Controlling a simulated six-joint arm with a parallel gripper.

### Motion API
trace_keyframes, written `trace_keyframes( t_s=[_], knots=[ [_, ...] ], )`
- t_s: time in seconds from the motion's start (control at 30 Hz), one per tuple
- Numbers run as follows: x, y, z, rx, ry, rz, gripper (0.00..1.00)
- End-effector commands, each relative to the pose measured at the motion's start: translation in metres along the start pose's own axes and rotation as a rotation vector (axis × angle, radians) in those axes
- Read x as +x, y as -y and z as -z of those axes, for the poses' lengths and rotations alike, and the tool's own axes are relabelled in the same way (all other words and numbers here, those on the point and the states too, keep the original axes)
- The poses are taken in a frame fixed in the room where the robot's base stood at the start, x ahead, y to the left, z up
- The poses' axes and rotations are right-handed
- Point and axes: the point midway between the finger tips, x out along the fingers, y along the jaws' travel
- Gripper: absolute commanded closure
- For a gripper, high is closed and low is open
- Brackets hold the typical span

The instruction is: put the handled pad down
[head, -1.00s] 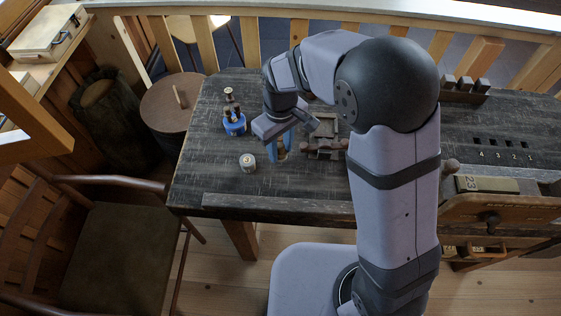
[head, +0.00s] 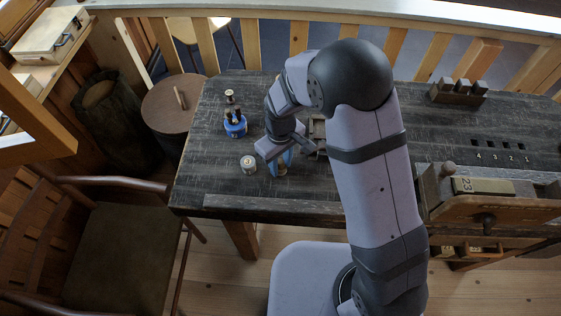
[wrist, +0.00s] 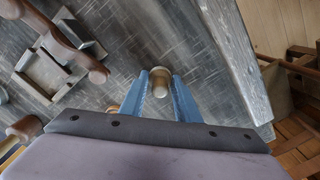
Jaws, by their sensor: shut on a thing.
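My gripper (head: 281,168) is over the front left part of the dark bench, its blue fingers shut on the handled pad. In the wrist view the gripper (wrist: 160,88) shows the pad as a pale rounded knob (wrist: 160,77) between the fingertips. In the head view only a small tan bit of the pad (head: 282,171) shows under the fingers; the rest is hidden. I cannot tell whether the pad touches the bench top.
A pale spool-like piece (head: 248,164) stands just left of the gripper. A blue-based holder (head: 235,126) with dark pieces stands farther back left. A wooden frame (wrist: 52,73) lies close by. The bench front edge (head: 270,202) is near; bare bench lies between.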

Motion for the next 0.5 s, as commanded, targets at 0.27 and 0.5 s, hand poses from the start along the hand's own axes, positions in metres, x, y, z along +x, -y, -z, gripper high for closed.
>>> trace_keyframes(
  t_s=[0.27,0.5],
  knots=[
    [0.0037,0.0,-0.0001,0.0,0.001,0.0,0.92],
    [0.0028,0.0,0.0,0.0,0.0,0.0,0.52]
  ],
)
